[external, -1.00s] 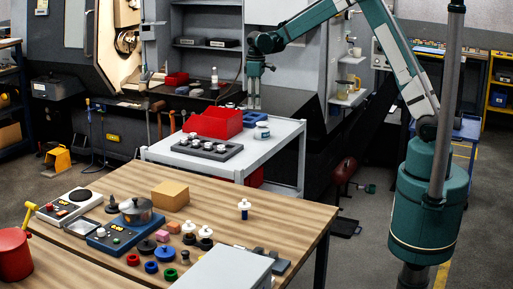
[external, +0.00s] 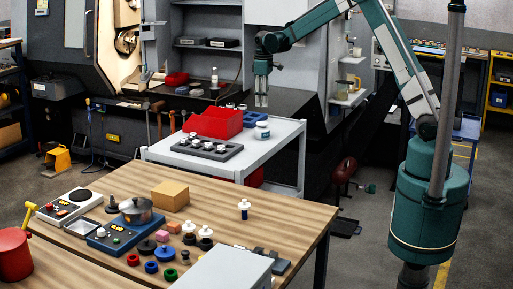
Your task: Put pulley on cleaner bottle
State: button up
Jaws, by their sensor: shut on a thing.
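My gripper (external: 262,104) is above the back right of the grey cart, its fingers pointing down. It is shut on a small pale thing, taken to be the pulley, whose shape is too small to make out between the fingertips. A white bottle with a blue band (external: 262,131), which may be the cleaner bottle, stands upright on the cart below my gripper. In the picture a gap shows between the fingertips and this bottle. Another small white-and-blue piece (external: 244,209) stands on the wooden table; I cannot tell exactly what it is.
The cart (external: 282,143) also holds a red bin (external: 213,122), a dark tray of several round parts (external: 207,147) and a blue holder (external: 238,107). The wooden table (external: 290,222) in front carries a pot (external: 136,210), a cardboard box (external: 170,195) and several small parts.

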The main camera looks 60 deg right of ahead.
send_over(263, 123)
jog(key=shift+s+f, duration=0.1)
jog(key=shift+f, duration=2.4)
jog(key=shift+f, duration=1.85)
jog(key=shift+f, duration=0.2)
jog(key=o, duration=1)
jog(key=shift+c, duration=0.2)
jog(key=shift+r+p, duration=0.25)
jog(key=shift+p, duration=0.1)
notch_tip(263, 123, up, 12)
jog(key=shift+f+b, duration=0.1)
jog(key=shift+b, duration=0.25)
